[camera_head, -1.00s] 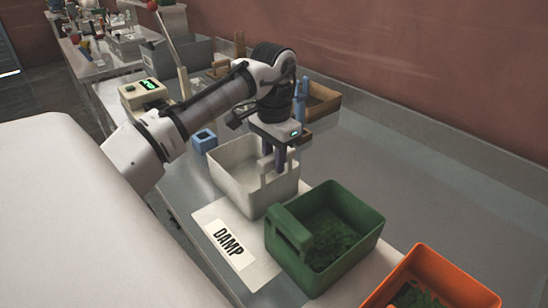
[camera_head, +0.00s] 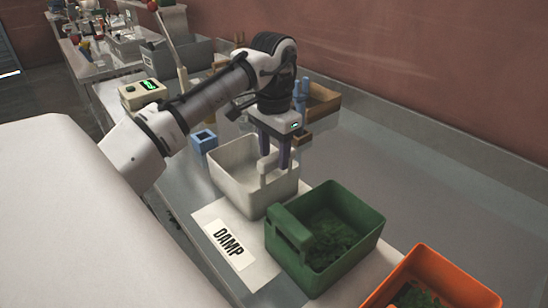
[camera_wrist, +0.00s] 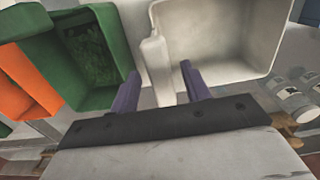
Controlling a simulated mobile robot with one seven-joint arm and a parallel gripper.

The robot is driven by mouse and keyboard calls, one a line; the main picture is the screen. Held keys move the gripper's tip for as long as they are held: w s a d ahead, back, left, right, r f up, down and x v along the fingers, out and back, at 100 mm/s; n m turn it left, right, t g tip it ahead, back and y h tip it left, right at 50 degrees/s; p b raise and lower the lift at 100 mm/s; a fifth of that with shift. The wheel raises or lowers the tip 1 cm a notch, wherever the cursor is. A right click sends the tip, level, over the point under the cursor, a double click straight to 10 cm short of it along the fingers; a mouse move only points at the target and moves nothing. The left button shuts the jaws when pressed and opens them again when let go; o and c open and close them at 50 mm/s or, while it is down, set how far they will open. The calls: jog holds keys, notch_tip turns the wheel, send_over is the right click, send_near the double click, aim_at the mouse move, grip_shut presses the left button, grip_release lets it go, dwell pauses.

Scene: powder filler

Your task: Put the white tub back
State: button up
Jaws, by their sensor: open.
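The white tub (camera_head: 228,180) stands upright on the bench, beside the sheet with the DAMP label (camera_head: 229,245) and behind the green bin. It looks empty. Its upright handle (camera_head: 264,172) is on the side toward the green bin. My gripper (camera_head: 276,165) is over that side, fingers pointing down and apart. In the wrist view, the tub (camera_wrist: 220,40) fills the top middle, and the handle (camera_wrist: 155,65) shows between my open fingers (camera_wrist: 159,72), with a gap on each side. I cannot tell how deep the fingertips reach beside the handle.
A green bin (camera_head: 350,255) with green material stands close beside the tub, and an orange bin (camera_head: 470,275) is at the front right. A small blue holder (camera_head: 204,141) is left of the tub. A wooden box (camera_head: 322,98) is behind.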

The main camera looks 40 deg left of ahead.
notch_tip(320, 180, up, 10)
jog(key=shift+r, duration=0.15)
dwell(0.3)
